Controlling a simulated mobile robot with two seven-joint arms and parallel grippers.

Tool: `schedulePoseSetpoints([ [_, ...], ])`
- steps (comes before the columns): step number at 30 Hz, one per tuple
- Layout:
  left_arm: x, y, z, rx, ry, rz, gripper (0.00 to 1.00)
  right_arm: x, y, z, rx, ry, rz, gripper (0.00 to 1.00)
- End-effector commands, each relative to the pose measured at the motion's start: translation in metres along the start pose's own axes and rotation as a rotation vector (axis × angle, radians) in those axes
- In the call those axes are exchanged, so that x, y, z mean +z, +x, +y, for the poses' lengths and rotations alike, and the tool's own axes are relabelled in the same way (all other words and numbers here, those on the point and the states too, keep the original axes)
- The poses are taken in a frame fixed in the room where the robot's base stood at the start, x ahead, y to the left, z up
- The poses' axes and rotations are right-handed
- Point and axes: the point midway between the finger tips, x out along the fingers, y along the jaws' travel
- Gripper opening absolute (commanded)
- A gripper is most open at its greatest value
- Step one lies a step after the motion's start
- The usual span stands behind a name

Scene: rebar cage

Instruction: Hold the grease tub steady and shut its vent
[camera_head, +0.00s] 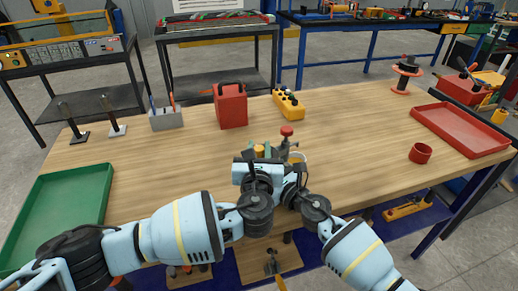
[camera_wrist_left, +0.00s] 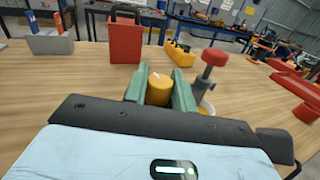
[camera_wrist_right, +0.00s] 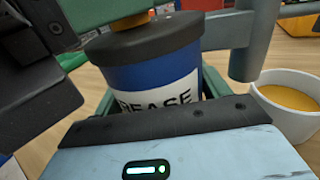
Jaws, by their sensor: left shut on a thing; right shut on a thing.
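The grease tub (camera_wrist_right: 150,75) is a blue cylinder with a white label and a dark lid, upright in the right wrist view. My right gripper (camera_wrist_right: 160,95) is shut around its body, low on the tub. A yellow cap (camera_wrist_left: 158,90), which looks like the vent, stands on the lid. My left gripper (camera_wrist_left: 158,84) is shut on this cap from above the lid, one green finger on each side. A white mark shows on the cap's top. In the head view the cap (camera_head: 259,151) shows small; my arms hide most of the tub.
A grey post with a red knob (camera_wrist_left: 215,58) and a white cup of yellow stuff (camera_wrist_right: 292,105) stand close right of the tub. Farther off are a red can (camera_head: 231,106), a yellow box (camera_head: 288,103), a green tray (camera_head: 98,206) and a red tray (camera_head: 490,152).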

Motion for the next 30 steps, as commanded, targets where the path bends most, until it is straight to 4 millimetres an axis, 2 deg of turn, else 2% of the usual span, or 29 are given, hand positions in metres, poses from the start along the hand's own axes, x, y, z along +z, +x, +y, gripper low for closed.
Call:
schedulePoseSetpoints([
  [8,0.0,0.0,0.001,0.002,0.001,0.0,0.03,-0.001,0.0,0.0,0.0,-0.002,0.001,0.28],
  [9,0.0,0.0,0.001,0.002,0.001,0.0,0.28,-0.001,0.0,0.0,0.0,-0.002,0.001,0.28],
  [13,0.0,0.0,0.001,0.001,0.001,0.0,0.45,-0.001,0.0,0.0,0.0,-0.001,0.001,0.28],
  [23,0.0,-0.002,0.0,-0.001,0.0,0.0,0.46,-0.001,0.0,0.0,0.0,-0.001,0.001,0.28],
  [26,-0.001,-0.008,-0.001,-0.003,-0.001,0.001,0.46,-0.001,0.0,0.0,0.0,0.0,0.001,0.28],
  [30,-0.001,-0.027,-0.001,-0.003,-0.002,0.002,0.46,-0.001,0.0,0.0,0.0,0.0,0.001,0.28],
])
